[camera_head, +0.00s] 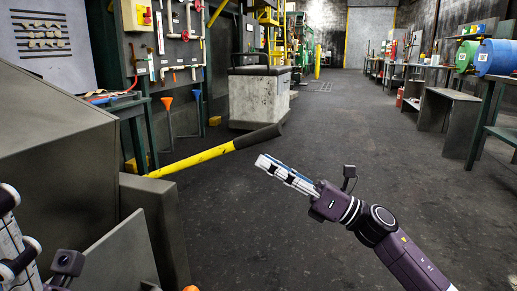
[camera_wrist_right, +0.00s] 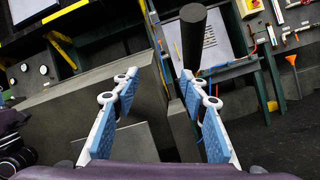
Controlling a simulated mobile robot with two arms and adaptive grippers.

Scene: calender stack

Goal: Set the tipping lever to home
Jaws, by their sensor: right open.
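The tipping lever, a yellow bar (camera_head: 195,160) with a black grip (camera_head: 258,137), sticks out to the right from the grey machine, its grip end tilted up. My right gripper (camera_head: 262,163) is in front of and slightly below the grip. In the right wrist view the black grip (camera_wrist_right: 194,38) shows end-on, beyond the tips and closer to the right finger. My right gripper (camera_wrist_right: 160,78) is open and empty, with blue pads apart. My left gripper (camera_head: 18,250) shows only partly at the lower left edge; its jaw opening is not clear.
The grey machine housing (camera_head: 60,150) fills the left side, with an upright plate (camera_head: 120,255) at its foot. A wall panel with pipes (camera_head: 170,45) and a concrete-sided block (camera_head: 258,97) stand behind the lever. The floor (camera_head: 350,120) is clear to the right; benches line the right wall.

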